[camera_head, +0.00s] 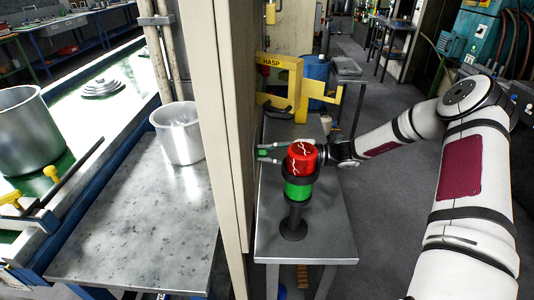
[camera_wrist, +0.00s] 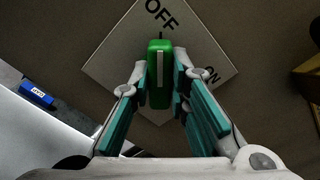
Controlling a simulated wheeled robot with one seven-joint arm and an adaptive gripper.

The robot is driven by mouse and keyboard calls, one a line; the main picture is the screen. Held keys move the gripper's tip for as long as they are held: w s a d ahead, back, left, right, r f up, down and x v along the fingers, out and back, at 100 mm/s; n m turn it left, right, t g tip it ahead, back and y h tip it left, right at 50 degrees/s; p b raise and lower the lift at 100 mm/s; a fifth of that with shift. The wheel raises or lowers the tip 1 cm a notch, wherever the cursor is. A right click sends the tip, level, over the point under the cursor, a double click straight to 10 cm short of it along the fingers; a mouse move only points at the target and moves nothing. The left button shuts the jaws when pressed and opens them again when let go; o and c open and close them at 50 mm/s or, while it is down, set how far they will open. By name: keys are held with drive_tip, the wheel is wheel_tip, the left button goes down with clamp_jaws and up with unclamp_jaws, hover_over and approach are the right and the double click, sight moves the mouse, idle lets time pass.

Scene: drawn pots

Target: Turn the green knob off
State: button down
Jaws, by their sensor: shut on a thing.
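The green knob (camera_wrist: 158,75) sits on a light, diamond-turned plate (camera_wrist: 112,62) on a brown panel in the wrist view. The plate reads OFF at the top and ON at the right. The knob stands upright in the picture, its white line running up toward OFF and a small dark tick. My gripper (camera_wrist: 161,68) is shut on the knob, one finger on each side. In the head view my gripper (camera_head: 270,152) reaches the panel's side from the right, and only a bit of the green knob (camera_head: 263,152) shows.
A red-and-green cylinder on a dark stand (camera_head: 295,215) stands in front of my gripper on a metal table (camera_head: 330,235). A tall beige panel (camera_head: 225,120) rises left of it. A yellow HASP piece (camera_head: 283,80) is behind. Metal pots (camera_head: 180,135) stand further left.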

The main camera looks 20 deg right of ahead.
drive_tip(key=c, duration=1.5)
unclamp_jaws()
drive_tip(key=shift+d, duration=0.1)
drive_tip(key=v, duration=1.2)
